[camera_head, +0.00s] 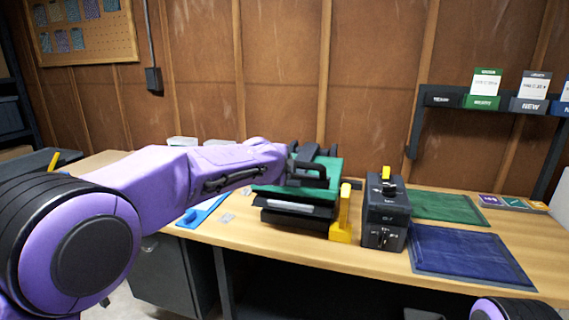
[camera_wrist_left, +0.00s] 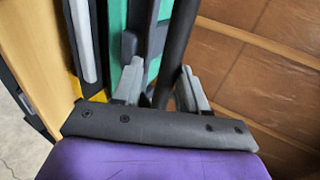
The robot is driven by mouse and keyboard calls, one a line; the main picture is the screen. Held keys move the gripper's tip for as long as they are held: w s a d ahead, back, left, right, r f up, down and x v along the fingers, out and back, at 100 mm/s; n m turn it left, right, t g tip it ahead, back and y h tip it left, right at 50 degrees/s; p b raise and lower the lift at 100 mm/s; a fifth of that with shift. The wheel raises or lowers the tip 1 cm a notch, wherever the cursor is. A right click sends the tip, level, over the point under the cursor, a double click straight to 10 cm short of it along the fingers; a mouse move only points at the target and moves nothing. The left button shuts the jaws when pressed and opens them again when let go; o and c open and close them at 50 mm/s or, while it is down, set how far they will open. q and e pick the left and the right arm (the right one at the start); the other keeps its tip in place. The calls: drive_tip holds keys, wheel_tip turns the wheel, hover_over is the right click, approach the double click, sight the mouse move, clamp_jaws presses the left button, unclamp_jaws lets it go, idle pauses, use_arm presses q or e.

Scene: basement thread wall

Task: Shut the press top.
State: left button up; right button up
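The press (camera_head: 295,210) stands on the wooden bench, with a green top (camera_head: 328,170), a dark body and a pale front bar. A black handle (camera_head: 318,170) sits on the top. My arm hides the press's left and rear, and I cannot tell how far the top is raised. My left gripper (camera_head: 290,165) is at the handle. In the left wrist view the black handle bar (camera_wrist_left: 178,45) runs between the two grey fingers (camera_wrist_left: 160,88), which sit close on both sides of it. My right gripper is not in view.
A yellow lever (camera_head: 342,215) stands at the press's right side. Beside it is a dark grey box (camera_head: 386,222) with a yellow-topped knob. Green (camera_head: 445,207) and blue (camera_head: 468,255) mats lie farther right. A blue strip (camera_head: 203,211) lies left of the press. A shelf (camera_head: 440,98) hangs at right.

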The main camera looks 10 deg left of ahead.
use_arm(q)
drive_tip(key=shift+o, duration=0.9)
drive_tip(key=shift+s+d+f, duration=0.15)
drive_tip(key=shift+d+f, duration=0.05)
drive_tip(key=shift+f, duration=0.25)
drive_tip(key=shift+a+r, duration=0.15)
drive_tip(key=shift+r, duration=0.05)
drive_tip(key=b+v, duration=0.1)
drive_tip(key=v, duration=0.9)
drive_tip(key=shift+r, duration=0.2)
drive_tip(key=shift+s, duration=0.1)
